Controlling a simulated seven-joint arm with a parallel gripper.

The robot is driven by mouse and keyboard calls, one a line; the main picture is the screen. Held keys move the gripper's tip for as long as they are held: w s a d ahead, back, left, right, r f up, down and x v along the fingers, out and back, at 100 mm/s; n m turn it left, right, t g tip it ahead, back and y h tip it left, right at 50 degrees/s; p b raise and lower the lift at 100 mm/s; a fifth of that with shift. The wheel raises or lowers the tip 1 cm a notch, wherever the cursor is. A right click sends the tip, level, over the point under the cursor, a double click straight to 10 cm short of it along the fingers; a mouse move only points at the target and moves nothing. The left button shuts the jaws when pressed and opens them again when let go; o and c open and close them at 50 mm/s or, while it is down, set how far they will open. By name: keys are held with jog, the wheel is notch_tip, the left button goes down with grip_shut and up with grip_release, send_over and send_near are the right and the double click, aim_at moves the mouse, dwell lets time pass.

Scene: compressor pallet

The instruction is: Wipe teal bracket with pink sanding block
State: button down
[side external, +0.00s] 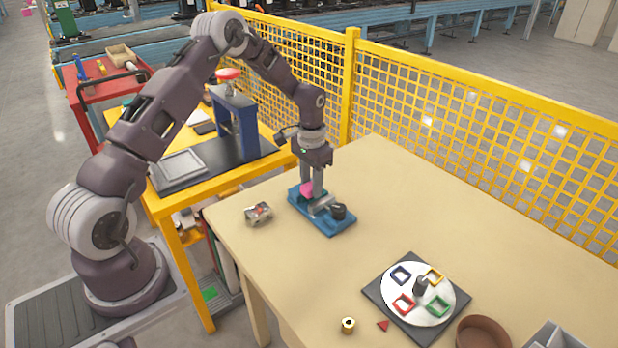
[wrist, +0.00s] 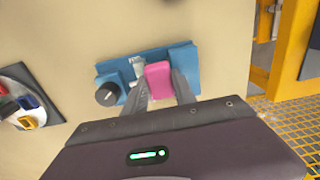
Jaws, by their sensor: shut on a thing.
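The pink sanding block (side external: 307,189) is between the fingers of my gripper (side external: 312,192), which is shut on it. The block (wrist: 158,82) shows between both fingertips in the wrist view. The teal bracket (side external: 335,221) lies on the beige table and carries a black knob and a grey metal part. The block is over the bracket's far-left part in the side view. In the wrist view the bracket (wrist: 183,56) extends to both sides of my gripper (wrist: 160,88). I cannot tell whether the block touches the bracket.
A small grey metal part (side external: 258,214) sits left of the bracket. A yellow mesh fence (side external: 470,120) runs behind the table. The table's middle is clear.

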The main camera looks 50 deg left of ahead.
jog(key=shift+w+f, duration=0.2)
jog(key=shift+w, duration=1.35)
jog(key=shift+s, duration=1.8)
jog(key=shift+s+r, duration=0.15)
jog(key=shift+s, duration=0.05)
jog(key=shift+r, duration=4)
